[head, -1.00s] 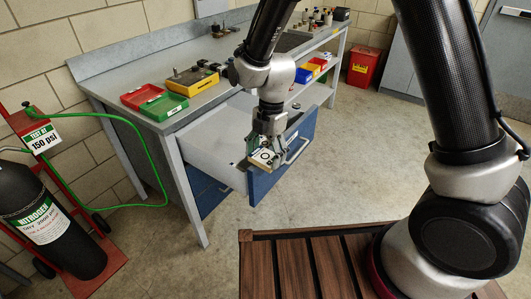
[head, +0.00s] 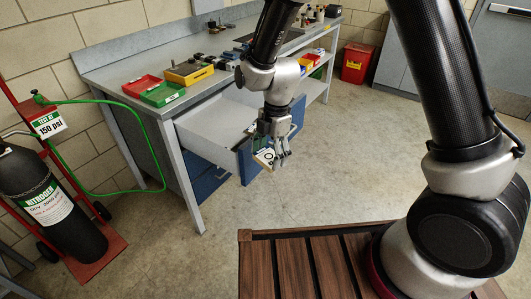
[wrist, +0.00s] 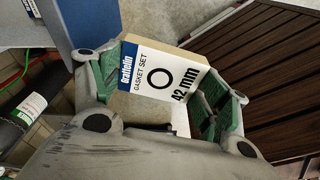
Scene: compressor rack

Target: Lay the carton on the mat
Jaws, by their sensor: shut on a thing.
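My gripper (head: 274,148) is shut on a carton (head: 264,158), a small white, tan and blue box. In the wrist view, the carton (wrist: 160,76) reads "gasket set" and "42 mm" beside a black ring. My gripper (wrist: 162,90) has its green-padded fingers on opposite sides of it. In the head view the carton hangs in the air in front of the open drawer's blue front (head: 250,162), with its label tilted. I cannot make out any mat in these views.
The workbench (head: 170,113) holds red (head: 141,86), green (head: 162,94) and yellow (head: 190,72) trays. Its drawer (head: 210,130) stands open. A nitrogen cylinder (head: 45,205) on a red cart with a green hose is at left. A red bin (head: 357,62) stands behind. Floor right of the drawer is clear.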

